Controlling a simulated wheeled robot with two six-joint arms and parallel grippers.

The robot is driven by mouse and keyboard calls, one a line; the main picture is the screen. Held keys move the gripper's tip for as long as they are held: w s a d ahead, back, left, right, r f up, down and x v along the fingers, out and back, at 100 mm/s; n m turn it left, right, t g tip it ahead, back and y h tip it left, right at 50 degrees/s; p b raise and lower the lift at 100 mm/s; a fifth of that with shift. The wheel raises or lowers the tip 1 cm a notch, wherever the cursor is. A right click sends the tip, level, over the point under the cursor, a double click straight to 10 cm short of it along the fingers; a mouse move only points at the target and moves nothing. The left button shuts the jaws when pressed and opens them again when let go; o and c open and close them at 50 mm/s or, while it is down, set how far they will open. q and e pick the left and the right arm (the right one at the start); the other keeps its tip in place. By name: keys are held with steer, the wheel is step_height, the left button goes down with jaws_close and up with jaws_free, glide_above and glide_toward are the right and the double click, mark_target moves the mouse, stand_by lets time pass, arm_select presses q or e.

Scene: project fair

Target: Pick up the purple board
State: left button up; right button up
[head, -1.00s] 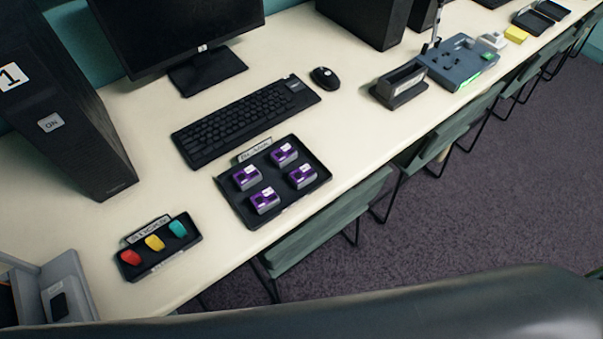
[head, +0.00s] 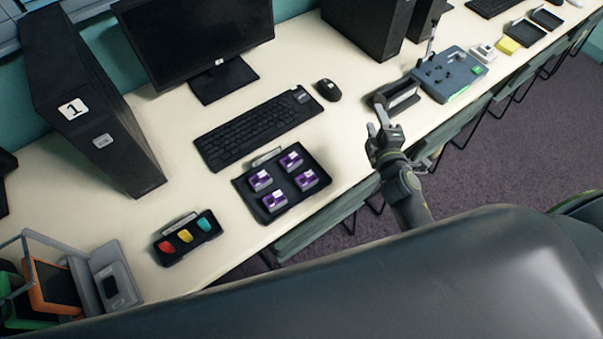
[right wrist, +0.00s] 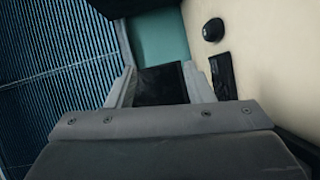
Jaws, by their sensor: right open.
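Several small purple boards with white labels, one of them this purple board (head: 260,180), sit in a black tray (head: 242,190) on the table, in the middle of the head view. They look alike, and I cannot tell one apart as the task's board. My right gripper (head: 378,118) is open and empty, to the right of the tray, near the table's front edge and beside a black holder. In the right wrist view its fingers (right wrist: 165,85) are apart with nothing between them. My left gripper is not in view.
A keyboard (head: 255,128) and mouse (head: 328,90) lie behind the tray. A small tray (head: 166,256) with red, yellow and teal pieces is at left. A black holder (head: 402,100) and a grey-blue fixture (head: 452,75) stand at right. A computer tower (head: 110,130) stands far left.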

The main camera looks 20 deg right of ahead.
steer(key=w+a+r+n+t+y, duration=0.2)
steer(key=w+a+r+n+y, duration=0.2)
steer(key=a+r+n+y, duration=0.7)
steer(key=n+g+p, duration=0.4)
steer(key=n+g, duration=1.4)
steer(key=n, duration=1.2)
glide_above(307, 178)
steer(key=w+d, duration=0.2)
steer(key=w, duration=0.2)
step_height(307, 178, down, 8)
steer(key=f, duration=0.1)
steer(key=s+d+n+g+h, duration=0.2)
steer(key=d+h, duration=0.2)
steer(key=d, duration=0.1)
steer(key=b+x, duration=1)
steer(key=x, duration=0.2)
steer(key=shift+s+a+f+b, duration=0.1)
steer(key=shift+s+f+b, duration=0.05)
steer(key=shift+f+b, duration=0.25)
steer(key=shift+x, duration=2.1)
